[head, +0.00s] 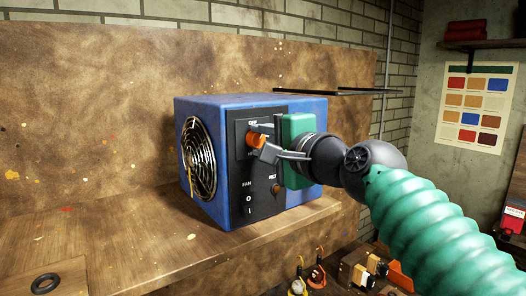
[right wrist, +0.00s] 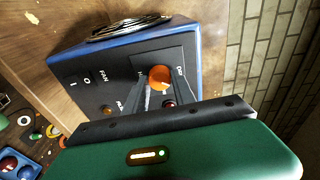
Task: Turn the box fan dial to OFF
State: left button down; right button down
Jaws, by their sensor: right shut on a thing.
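The blue box fan (head: 222,108) stands on a wooden shelf, with its round grille (head: 197,158) on the left face and a dark control panel (head: 240,183) on the front. The orange dial (head: 253,141) is near the top of the panel, just below a small white label that looks like OFF. My right gripper (head: 262,140) reaches in from the right and is shut on the dial. In the right wrist view the orange dial (right wrist: 159,78) sits between the two dark fingers. The dial's exact pointing is too small to tell. My left gripper is out of view.
Below the dial are FAN lettering, an I/O marking and a small amber knob (head: 277,190). The wooden shelf (head: 150,235) is mostly clear left of the fan, with a dark ring (head: 45,283) at its front left. A thin dark rail (head: 340,91) runs behind right.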

jog(key=n+b, duration=0.1)
jog(key=n, duration=0.1)
jog(key=f+n+b, duration=0.1)
jog(key=n+b, duration=0.1)
jog(key=shift+w+a+f+n+t, duration=0.1)
jog(key=shift+f+n+t, duration=0.05)
jog(key=shift+n+t, duration=0.2)
jog(key=shift+n+b, duration=0.65)
jog(key=shift+n, duration=0.1)
jog(key=c, duration=1.1)
grip_release()
jog(key=shift+r, duration=0.25)
jog(key=shift+c, duration=0.2)
jog(key=shift+o, duration=0.5)
jog(key=shift+r, duration=0.1)
